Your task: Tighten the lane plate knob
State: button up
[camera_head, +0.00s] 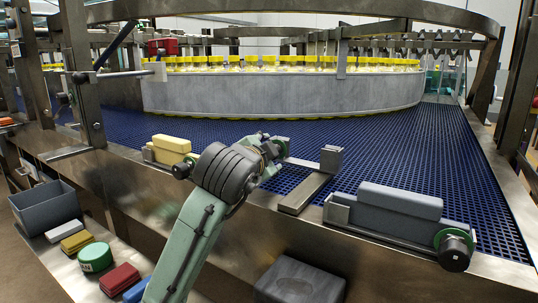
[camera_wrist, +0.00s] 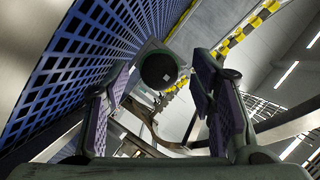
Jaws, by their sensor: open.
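A round black knob (camera_wrist: 158,70) with a green collar shows in the wrist view, centred between my fingers. My gripper (camera_wrist: 161,82) is open, one finger on each side of it, and I see no contact. In the head view, one black-and-green knob (camera_head: 181,170) is at the left holder, close to my wrist. Another knob (camera_head: 455,250) is at the right end of the right holder. I cannot tell for certain which one the wrist view shows. My arm hides part of the space around my gripper in the head view, and its fingertips are not clear there.
A blue mesh conveyor (camera_head: 400,150) lies behind the steel front ledge. A yellow block (camera_head: 171,143) and grey blocks (camera_head: 398,200) sit in the holders. A metal bar (camera_head: 305,192) with an upright end lies between. A grey bin (camera_head: 47,207) and several small items lie at lower left.

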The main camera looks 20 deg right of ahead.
jog(key=v, duration=1)
jog(key=shift+f, duration=0.1)
